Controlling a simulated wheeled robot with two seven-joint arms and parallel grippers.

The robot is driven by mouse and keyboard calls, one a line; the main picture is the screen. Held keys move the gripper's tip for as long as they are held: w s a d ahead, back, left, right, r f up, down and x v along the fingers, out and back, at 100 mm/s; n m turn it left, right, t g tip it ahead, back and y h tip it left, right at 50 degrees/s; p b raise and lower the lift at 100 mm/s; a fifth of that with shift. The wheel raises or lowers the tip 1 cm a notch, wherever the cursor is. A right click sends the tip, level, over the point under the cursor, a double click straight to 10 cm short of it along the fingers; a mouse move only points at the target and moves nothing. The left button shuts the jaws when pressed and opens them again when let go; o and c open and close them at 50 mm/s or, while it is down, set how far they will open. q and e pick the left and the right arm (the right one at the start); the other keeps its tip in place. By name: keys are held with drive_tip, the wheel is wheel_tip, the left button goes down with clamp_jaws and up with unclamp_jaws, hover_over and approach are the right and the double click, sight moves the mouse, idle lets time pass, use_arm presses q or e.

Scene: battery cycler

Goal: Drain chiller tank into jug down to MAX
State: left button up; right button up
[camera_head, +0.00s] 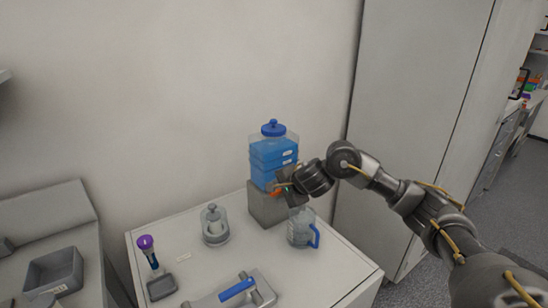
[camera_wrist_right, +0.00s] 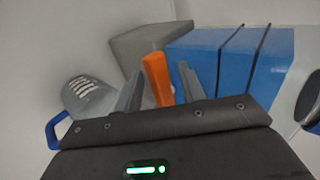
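The chiller tank (camera_head: 273,158) is a clear container of blue liquid with a blue cap and dark lines across it. It stands on a grey block (camera_head: 266,207) and also shows in the right wrist view (camera_wrist_right: 232,68). The clear jug (camera_head: 299,226) with a blue handle stands in front of the block; no blue liquid shows in it. Its side with pale marks is in the right wrist view (camera_wrist_right: 85,95). My right gripper (camera_head: 283,189) is at the tank's lower front, its fingers apart on either side of an orange tap lever (camera_wrist_right: 157,80). My left gripper is out of view.
On the white table are a clear lidded vessel (camera_head: 214,226), a purple-capped tube (camera_head: 147,250), a small grey tray (camera_head: 161,287) and a device with a blue handle (camera_head: 238,290). A tall grey cabinet (camera_head: 415,90) stands behind at right. The table's right front is clear.

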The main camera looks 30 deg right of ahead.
drive_tip(key=s+n+y+b, duration=0.1)
drive_tip(key=b, duration=0.1)
drive_tip(key=s+d+n+y+b, duration=0.1)
drive_tip(key=n+b, duration=0.1)
drive_tip(key=b, duration=0.1)
drive_tip(key=shift+s+d+g+y, duration=0.15)
drive_tip(key=shift+s+g+y, duration=0.15)
drive_tip(key=shift+g, duration=0.1)
